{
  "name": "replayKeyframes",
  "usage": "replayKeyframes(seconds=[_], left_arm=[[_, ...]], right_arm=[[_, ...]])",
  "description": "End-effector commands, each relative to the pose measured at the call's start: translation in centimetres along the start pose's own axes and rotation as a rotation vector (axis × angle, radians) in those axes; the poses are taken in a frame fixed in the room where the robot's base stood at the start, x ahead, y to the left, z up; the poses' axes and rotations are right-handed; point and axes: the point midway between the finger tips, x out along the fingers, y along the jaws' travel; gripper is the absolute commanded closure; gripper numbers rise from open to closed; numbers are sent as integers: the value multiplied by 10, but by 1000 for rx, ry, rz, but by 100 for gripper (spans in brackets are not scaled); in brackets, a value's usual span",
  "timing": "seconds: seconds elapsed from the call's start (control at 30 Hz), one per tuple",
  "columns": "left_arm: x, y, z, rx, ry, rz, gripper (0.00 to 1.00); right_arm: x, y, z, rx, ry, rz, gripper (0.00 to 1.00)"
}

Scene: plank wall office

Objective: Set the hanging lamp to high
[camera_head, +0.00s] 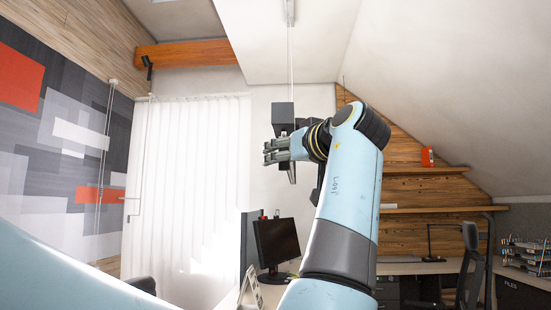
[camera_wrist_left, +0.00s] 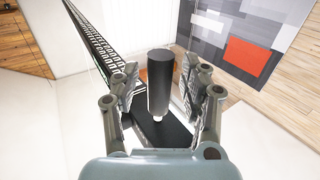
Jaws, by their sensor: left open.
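The hanging lamp (camera_head: 283,112) shows as a dark block on a thin cord from the ceiling. My left gripper (camera_head: 270,152) is just below it, with its fingers pointing left. In the left wrist view, a black cylinder (camera_wrist_left: 160,78) with a pale tip stands between the spread fingers of my left gripper (camera_wrist_left: 163,85). The gripper is open, and I cannot tell whether a finger touches the cylinder. A long dark slotted bar (camera_wrist_left: 95,40), which looks like part of the lamp, runs behind it to the upper left. The lamp's setting cannot be read. My right gripper is not in view.
A monitor (camera_head: 277,240) stands on a desk below the lamp. White blinds (camera_head: 190,180) and a patterned wall panel (camera_head: 70,140) are at the left. Wooden shelves (camera_head: 430,209) and an office chair (camera_head: 468,265) are at the right. The space left of the gripper looks free.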

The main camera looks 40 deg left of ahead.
Motion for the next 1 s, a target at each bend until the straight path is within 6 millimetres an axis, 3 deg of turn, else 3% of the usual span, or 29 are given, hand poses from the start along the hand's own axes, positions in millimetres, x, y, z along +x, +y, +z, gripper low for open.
replayKeyframes(seconds=[0.2, 0.53, 0.8, 1.0], left_arm=[[0, 0, 0, 0, 0, 0, 58], [0, 0, 0, 1, 0, 0, 100], [0, 0, 0, 1, 0, 1, 100], [0, 0, 1, 1, -2, 1, 100]], right_arm=[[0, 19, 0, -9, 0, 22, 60], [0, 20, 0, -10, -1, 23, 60], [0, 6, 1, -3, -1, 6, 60], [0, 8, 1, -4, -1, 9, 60]])
